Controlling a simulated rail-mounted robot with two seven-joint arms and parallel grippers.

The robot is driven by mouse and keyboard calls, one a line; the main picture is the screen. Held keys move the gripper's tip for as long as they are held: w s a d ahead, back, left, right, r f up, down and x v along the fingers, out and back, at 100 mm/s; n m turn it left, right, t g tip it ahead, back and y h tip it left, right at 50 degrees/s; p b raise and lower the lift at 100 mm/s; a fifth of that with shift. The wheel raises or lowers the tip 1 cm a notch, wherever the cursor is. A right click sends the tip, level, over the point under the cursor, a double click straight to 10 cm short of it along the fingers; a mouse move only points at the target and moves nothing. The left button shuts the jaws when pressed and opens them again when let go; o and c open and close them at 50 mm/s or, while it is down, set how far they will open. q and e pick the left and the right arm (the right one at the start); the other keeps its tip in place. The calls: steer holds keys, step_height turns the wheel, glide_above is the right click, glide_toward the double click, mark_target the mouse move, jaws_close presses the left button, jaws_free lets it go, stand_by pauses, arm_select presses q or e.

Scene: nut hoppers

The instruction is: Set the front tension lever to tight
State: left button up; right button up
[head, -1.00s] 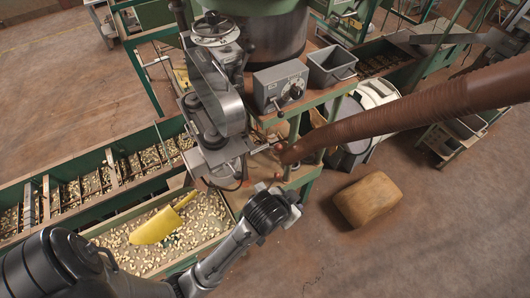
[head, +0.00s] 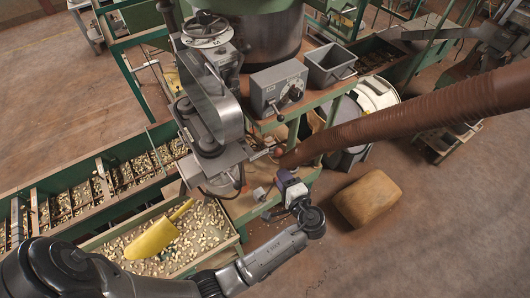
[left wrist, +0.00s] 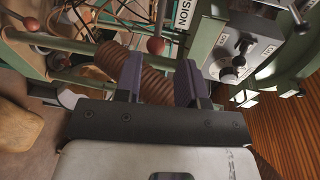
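A second red ball lever (left wrist: 31,23) is at the upper left. A red knob (head: 278,152) also shows in the head view beside the machine. I cannot tell which lever is the front one, nor read its setting. My left gripper (head: 284,178) is below the machine's lever side; in its wrist view the purple fingers (left wrist: 159,75) are apart and empty, the near knob appearing just beyond the tips. My right gripper is not in view.
A grey control box (head: 278,87) and a grey bin (head: 331,65) stand on the machine's green-framed shelf. A brown ribbed hose (head: 400,125) crosses close to the right. A yellow scoop (head: 158,232) lies in the nut tray. A tan sack (head: 368,198) lies on the floor.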

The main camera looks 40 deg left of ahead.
mark_target(265, 153)
arm_select(q)
steer(key=p+x, duration=0.2)
steer(key=x, duration=1.1)
steer(key=shift+s, duration=0.1)
jaws_close()
